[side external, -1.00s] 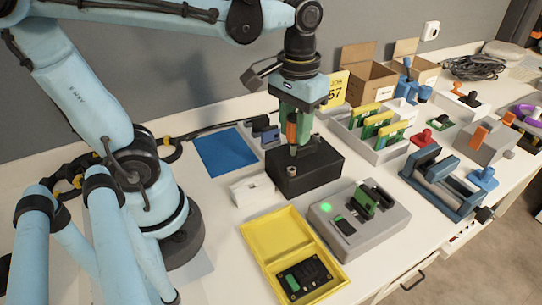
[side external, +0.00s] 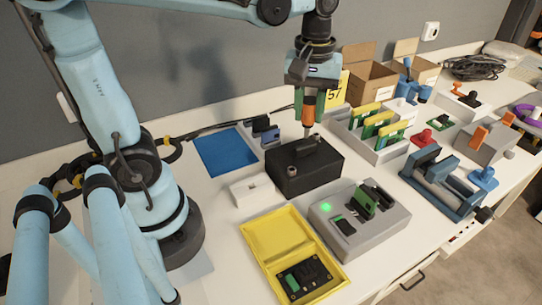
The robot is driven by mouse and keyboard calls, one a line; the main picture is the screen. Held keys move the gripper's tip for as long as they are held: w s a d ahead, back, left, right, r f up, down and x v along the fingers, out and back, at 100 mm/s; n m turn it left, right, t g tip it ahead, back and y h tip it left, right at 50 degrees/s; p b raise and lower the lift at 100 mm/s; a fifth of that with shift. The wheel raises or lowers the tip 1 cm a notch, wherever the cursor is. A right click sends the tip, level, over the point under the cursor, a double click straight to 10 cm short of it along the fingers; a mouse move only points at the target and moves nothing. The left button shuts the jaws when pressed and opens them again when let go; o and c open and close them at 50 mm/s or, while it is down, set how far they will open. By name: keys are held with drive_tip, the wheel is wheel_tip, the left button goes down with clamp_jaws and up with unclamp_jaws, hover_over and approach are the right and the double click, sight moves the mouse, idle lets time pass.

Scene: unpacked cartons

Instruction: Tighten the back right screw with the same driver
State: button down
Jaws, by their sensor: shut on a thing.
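My gripper (side external: 309,98) is shut on an orange-handled driver (side external: 309,106), held upright with its dark shaft pointing down. The driver's tip is over the back part of a black block (side external: 300,178). I cannot tell whether the tip touches a screw there. Another small raised piece (side external: 317,139) shows at the back right, beside the driver's shaft. A dark raised part lies across the middle of the block's top.
A yellow open case (side external: 262,244) and a grey box with a green light (side external: 365,232) lie in front. A white block (side external: 251,190) and a blue mat (side external: 225,152) are to the left. A tray of green and yellow cards (side external: 366,146) stands right. Cardboard boxes (side external: 366,77) stand behind.

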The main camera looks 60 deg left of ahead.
sight(316, 136)
drive_tip(key=shift+w+a+f+n, duration=0.55)
drive_tip(key=shift+w+a+n, duration=0.5)
drive_tip(key=shift+n, duration=0.8)
drive_tip(key=shift+w+a+f+n, duration=0.6)
drive_tip(key=shift+w+n, duration=0.6)
drive_tip(key=shift+n, duration=0.6)
drive_tip(key=shift+w+a+f+n, duration=0.45)
drive_tip(key=shift+w+a+n, duration=0.65)
drive_tip(key=shift+n, duration=0.75)
drive_tip(key=shift+d+f, duration=0.1)
drive_tip(key=shift+f, duration=1.15)
